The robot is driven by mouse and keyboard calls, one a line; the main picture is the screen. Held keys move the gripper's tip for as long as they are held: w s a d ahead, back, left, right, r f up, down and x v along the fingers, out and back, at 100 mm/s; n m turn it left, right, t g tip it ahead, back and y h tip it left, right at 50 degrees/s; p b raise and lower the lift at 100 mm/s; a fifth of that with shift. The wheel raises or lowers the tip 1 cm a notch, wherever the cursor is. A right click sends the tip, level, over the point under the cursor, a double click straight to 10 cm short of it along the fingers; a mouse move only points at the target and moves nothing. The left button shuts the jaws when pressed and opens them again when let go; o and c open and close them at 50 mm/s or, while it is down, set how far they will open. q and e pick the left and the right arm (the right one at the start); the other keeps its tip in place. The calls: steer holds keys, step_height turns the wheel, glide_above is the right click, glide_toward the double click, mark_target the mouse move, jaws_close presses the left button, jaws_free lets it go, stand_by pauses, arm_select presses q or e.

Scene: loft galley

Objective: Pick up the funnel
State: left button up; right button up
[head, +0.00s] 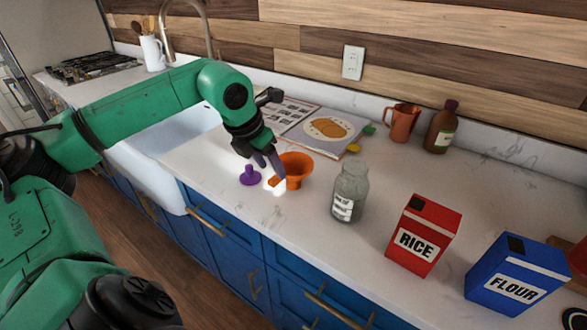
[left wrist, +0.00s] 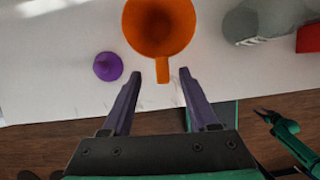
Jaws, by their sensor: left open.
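The orange funnel (head: 296,166) stands on the white counter, its wide mouth up and a small handle tab toward my left gripper (head: 274,170). In the left wrist view the funnel (left wrist: 158,25) is at the top centre, with its tab pointing down between the two fingertips of the left gripper (left wrist: 160,75). The gripper is open, with a gap on each side of the tab, and holds nothing. A green arm part with a dark end, seemingly my right gripper (left wrist: 264,115), shows small at the right of the left wrist view; its jaws are unclear.
A purple knobbed piece (head: 250,176) stands just left of the funnel. A glass jar (head: 349,192), rice box (head: 423,236) and flour box (head: 515,275) stand to the right. An open book (head: 300,122) lies behind. The sink (head: 165,150) is left.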

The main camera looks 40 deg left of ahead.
mark_target(276, 177)
arm_select(q)
steer(key=p+x, duration=0.1)
steer(key=x, duration=0.1)
steer(key=p+x, duration=0.1)
steer(key=x, duration=0.1)
steer(key=shift+s+d, duration=0.1)
steer(key=shift+d, duration=0.1)
steer(key=shift+f, duration=0.35)
steer(key=shift+w+a+f, duration=0.1)
steer(key=shift+w+f, duration=0.05)
steer(key=shift+w, duration=0.05)
jaws_close()
arm_select(e)
steer(key=shift+w+d+r, duration=0.15)
steer(key=shift+w+r, duration=0.8)
steer(key=shift+r, duration=0.3)
arm_select(q)
step_height(276, 177, up, 20)
steer(key=p, duration=0.6)
arm_select(e)
step_height(276, 177, up, 6)
steer(key=shift+a, duration=0.2)
